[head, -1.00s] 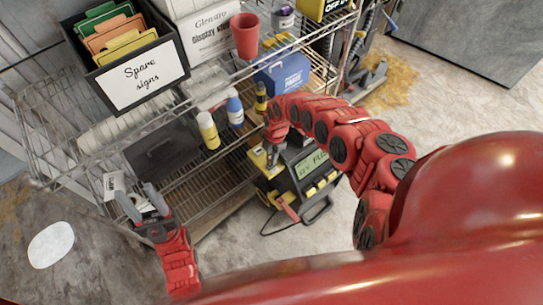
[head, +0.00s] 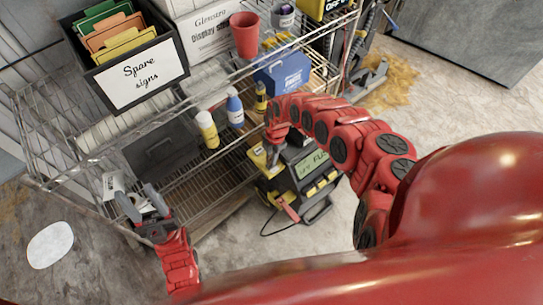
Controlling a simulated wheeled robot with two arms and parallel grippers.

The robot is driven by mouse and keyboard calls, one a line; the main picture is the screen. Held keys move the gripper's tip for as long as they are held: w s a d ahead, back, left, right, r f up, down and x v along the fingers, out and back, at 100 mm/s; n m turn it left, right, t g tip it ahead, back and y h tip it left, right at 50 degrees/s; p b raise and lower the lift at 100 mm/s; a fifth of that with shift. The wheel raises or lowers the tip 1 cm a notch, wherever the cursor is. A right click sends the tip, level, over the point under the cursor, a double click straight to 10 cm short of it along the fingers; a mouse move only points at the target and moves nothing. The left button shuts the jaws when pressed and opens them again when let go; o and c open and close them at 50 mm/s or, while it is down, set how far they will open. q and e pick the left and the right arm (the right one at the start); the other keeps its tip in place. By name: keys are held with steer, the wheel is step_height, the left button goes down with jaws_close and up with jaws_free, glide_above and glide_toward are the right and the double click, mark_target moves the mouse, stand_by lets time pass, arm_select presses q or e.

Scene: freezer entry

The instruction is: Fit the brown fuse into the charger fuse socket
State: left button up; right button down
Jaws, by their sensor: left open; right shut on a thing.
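The charger (head: 306,180), a black and yellow unit with a lit display, stands on the floor in front of the wire shelf. My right gripper (head: 272,163) points down at the yellow panel (head: 260,160) on the charger's left side. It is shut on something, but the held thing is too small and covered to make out. The brown fuse and the fuse socket cannot be told apart there. My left gripper (head: 142,205) is open and empty, in front of the shelf's lower left corner, apart from the charger.
The wire shelf (head: 185,190) holds a "Spare signs" box (head: 142,80), a red cup (head: 245,35), a blue box (head: 283,73), a yellow bottle (head: 207,130) and a blue bottle (head: 235,111). A red clamp (head: 288,208) and cable lie by the charger.

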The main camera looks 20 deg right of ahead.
steer(key=shift+f+b, duration=0.8)
steer(key=shift+f, duration=0.2)
steer(key=c, duration=0.7)
jaws_free()
steer(key=shift+r, duration=0.1)
steer(key=r, duration=0.5)
steer(key=d+r+p, duration=0.1)
steer(key=r, duration=0.5)
steer(key=d+r+p, duration=0.1)
steer(key=r, duration=0.5)
steer(key=shift+w+r, duration=0.1)
steer(key=shift+w, duration=0.25)
